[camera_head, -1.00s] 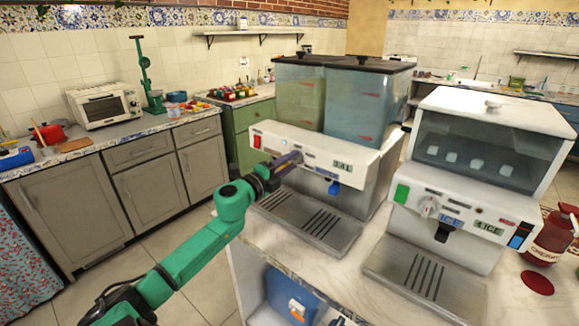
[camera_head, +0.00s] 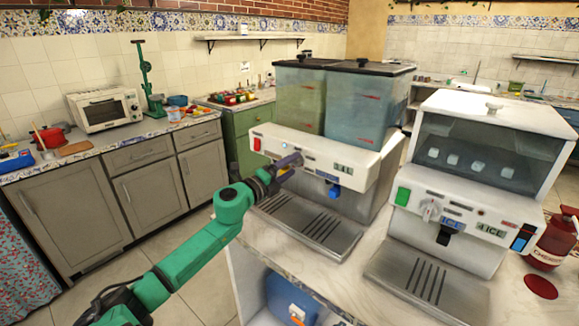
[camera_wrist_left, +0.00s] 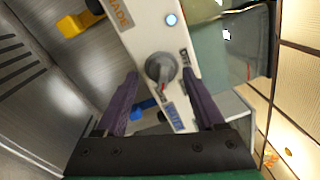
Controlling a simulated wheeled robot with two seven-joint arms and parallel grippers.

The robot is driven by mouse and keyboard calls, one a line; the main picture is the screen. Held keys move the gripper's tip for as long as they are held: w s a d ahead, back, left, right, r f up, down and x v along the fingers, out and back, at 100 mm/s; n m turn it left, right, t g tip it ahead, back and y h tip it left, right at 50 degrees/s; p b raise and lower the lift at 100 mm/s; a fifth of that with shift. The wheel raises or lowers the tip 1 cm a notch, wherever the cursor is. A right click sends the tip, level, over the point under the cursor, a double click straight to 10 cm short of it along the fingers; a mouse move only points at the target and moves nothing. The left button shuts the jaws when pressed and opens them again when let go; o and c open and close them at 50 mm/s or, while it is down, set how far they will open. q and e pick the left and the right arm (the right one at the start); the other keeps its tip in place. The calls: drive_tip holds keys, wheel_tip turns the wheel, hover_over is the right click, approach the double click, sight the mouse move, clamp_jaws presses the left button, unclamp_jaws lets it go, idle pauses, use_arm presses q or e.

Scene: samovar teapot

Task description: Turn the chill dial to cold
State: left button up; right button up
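The chill dial is a round grey knob (camera_wrist_left: 160,68) with a red mark, on the dispenser's pale front panel in the left wrist view. Small labels beside it are hard to read. My left gripper (camera_head: 293,161) is at the front panel of the drink dispenser (camera_head: 318,158) in the head view and covers the dial there. In the left wrist view its purple fingers (camera_wrist_left: 160,75) are apart, one on each side of the dial, with visible gaps beside it. Contact with the knob is not visible. My right gripper is not in view.
A blue tap lever (camera_head: 334,190) sits right of the gripper, above a metal drip tray (camera_head: 290,222). An ice machine (camera_head: 440,225) with its own white knob stands to the right. A red jar (camera_head: 553,245) is at the far right. A lit round button (camera_wrist_left: 171,19) is near the dial.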

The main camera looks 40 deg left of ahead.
use_arm(q)
drive_tip(key=shift+r, duration=0.15)
drive_tip(key=shift+s, duration=0.1)
drive_tip(key=s+b, duration=0.1)
drive_tip(key=s, duration=1.3)
drive_tip(key=shift+s+f, duration=0.2)
drive_tip(key=shift+f, duration=0.25)
drive_tip(key=shift+a, duration=0.1)
